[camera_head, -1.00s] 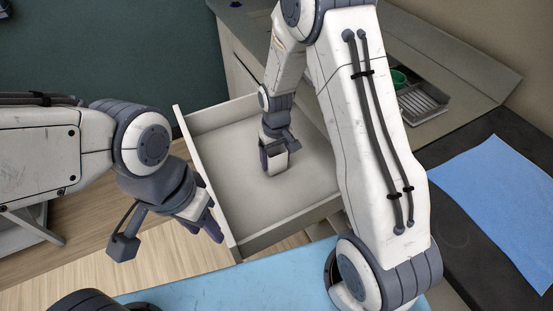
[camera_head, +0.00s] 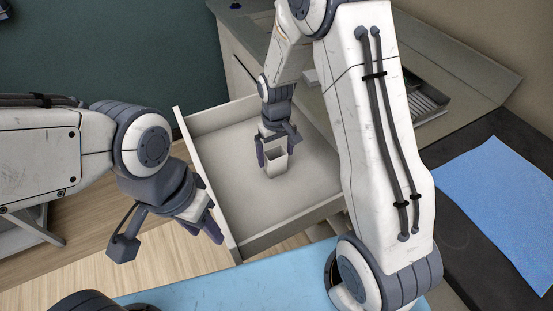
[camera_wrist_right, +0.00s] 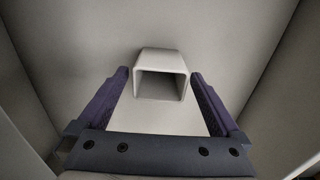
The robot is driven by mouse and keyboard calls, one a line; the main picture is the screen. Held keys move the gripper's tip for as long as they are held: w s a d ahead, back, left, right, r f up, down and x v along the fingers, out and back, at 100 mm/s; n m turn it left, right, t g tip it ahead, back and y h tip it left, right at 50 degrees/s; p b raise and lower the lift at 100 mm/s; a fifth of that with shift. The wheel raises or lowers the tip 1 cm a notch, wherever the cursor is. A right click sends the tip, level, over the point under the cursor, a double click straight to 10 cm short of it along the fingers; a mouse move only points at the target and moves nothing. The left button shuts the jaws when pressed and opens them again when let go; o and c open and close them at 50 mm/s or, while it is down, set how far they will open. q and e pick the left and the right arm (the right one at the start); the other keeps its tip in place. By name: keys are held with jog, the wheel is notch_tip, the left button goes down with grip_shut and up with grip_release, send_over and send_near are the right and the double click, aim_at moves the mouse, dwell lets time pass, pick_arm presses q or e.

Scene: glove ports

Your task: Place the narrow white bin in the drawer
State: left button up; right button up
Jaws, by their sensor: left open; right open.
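The narrow white bin (camera_head: 277,163) stands inside the open drawer (camera_head: 222,178), on its floor as far as I can see. My right gripper (camera_head: 274,158) is open around the bin in the drawer. In the right wrist view, the bin (camera_wrist_right: 161,73) shows its open mouth between the two purple fingers of the right gripper (camera_wrist_right: 161,88), with a gap on each side. My left gripper (camera_head: 207,228) is open and empty, just outside the drawer's front wall.
A counter (camera_head: 460,65) with a grey rack (camera_head: 425,100) lies behind my right arm. A blue cloth (camera_head: 500,205) lies on the dark worktop at the right. A light blue surface (camera_head: 240,290) is in front. The rest of the drawer floor is clear.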

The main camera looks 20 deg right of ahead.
notch_tip(320, 180, up, 8)
jog(key=s+a+r+n, duration=0.1)
jog(key=s+a+r, duration=0.2)
jog(key=s+a, duration=0.25)
jog(key=s+a+r+n, duration=0.2)
jog(key=s+a+r, duration=0.2)
jog(key=s, duration=0.3)
jog(key=s+r+n+y, duration=0.1)
jog(key=s+n, duration=0.1)
jog(key=s, duration=1)
jog(key=shift+a, duration=0.25)
jog(key=shift+r, duration=0.15)
